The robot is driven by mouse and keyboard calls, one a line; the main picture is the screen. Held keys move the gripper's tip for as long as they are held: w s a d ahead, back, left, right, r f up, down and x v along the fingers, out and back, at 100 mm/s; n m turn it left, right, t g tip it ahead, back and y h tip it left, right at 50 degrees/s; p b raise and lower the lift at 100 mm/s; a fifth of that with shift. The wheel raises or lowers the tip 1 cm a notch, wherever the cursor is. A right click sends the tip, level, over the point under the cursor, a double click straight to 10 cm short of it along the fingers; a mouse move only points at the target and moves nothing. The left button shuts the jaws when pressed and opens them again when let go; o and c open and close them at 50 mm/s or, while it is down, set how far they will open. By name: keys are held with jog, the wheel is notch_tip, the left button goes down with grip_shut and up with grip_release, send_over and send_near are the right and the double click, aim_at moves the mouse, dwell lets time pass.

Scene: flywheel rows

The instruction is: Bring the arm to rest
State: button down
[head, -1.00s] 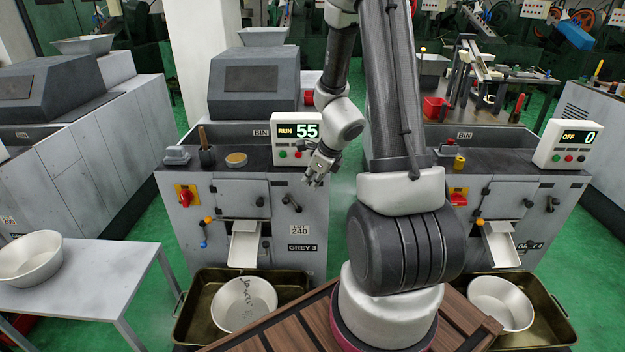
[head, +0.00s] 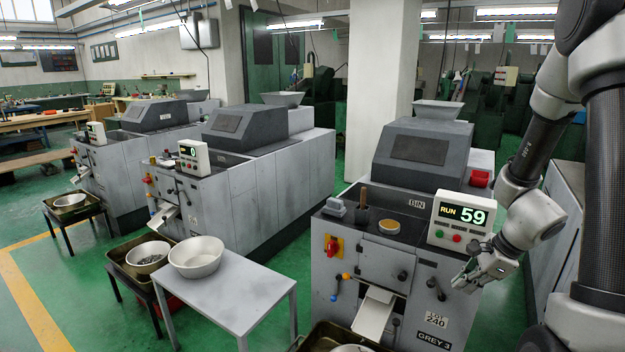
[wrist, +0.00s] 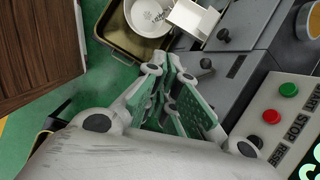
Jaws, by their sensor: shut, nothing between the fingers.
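My gripper (head: 466,284) is at the end of my arm on the right of the head view, in front of the grey machine marked GREY 3 (head: 345,262). Its fingers are shut with nothing held. It hangs below the machine's control box (head: 460,222), which reads RUN 59; I cannot tell the exact gap to the machine front. In the wrist view my gripper's green-padded fingers (wrist: 178,98) point toward the chute (wrist: 192,18) and a white bowl (wrist: 148,14) in a brass-coloured tray (wrist: 112,30).
The control box with green and red buttons (wrist: 272,116) is close at the right of the wrist view. A grey table (head: 225,290) with a bowl (head: 196,256) stands left of the machine. More grey machines (head: 215,200) line up leftward. Green floor (head: 35,240) is open at left.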

jog(key=s+a+r+n+h, duration=0.1)
jog(key=s+r+n, duration=0.8)
jog(key=r, duration=0.3)
jog(key=s+a+r+n+t+h, duration=0.1)
jog(key=s+r+n+h, duration=0.1)
jog(key=s+r+n, duration=0.6)
notch_tip(320, 180, up, 5)
jog(key=n, duration=0.4)
jog(key=shift+s+a+h, duration=0.3)
jog(key=shift+s+a, duration=0.1)
